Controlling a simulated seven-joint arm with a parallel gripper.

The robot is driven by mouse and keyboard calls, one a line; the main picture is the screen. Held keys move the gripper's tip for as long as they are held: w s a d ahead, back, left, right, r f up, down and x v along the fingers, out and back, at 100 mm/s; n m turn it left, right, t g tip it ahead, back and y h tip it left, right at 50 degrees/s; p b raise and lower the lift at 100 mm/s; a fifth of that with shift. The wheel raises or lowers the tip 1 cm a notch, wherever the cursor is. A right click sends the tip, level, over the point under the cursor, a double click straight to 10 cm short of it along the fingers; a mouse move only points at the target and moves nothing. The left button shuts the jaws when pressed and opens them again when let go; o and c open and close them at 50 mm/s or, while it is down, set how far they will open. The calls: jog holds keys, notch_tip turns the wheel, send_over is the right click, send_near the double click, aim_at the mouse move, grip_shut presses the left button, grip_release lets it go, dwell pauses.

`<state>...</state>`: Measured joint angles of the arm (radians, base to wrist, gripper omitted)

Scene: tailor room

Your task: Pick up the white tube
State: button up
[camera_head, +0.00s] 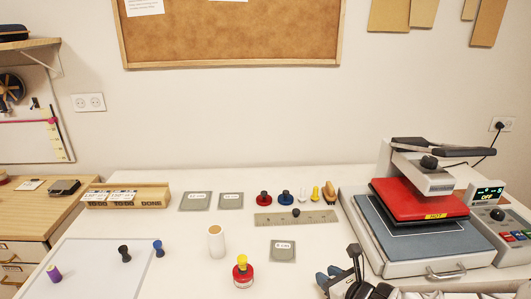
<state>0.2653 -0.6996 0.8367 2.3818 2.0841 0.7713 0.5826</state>
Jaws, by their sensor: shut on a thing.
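A white upright cylinder (216,242) with a tan top stands on the white table left of centre; it is the only clear white tube shape in view. My gripper (344,275) is at the bottom edge, right of centre, well to the right of that cylinder and apart from it. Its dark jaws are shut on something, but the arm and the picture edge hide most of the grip. I cannot tell what the held thing is.
A heat press (425,215) fills the right side. A metal ruler (275,218), grey plates and small stamps lie behind.

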jog(key=s, duration=0.7)
jog(key=shift+s+r, duration=0.35)
jog(key=shift+s, duration=0.05)
jog(key=shift+r, duration=0.15)
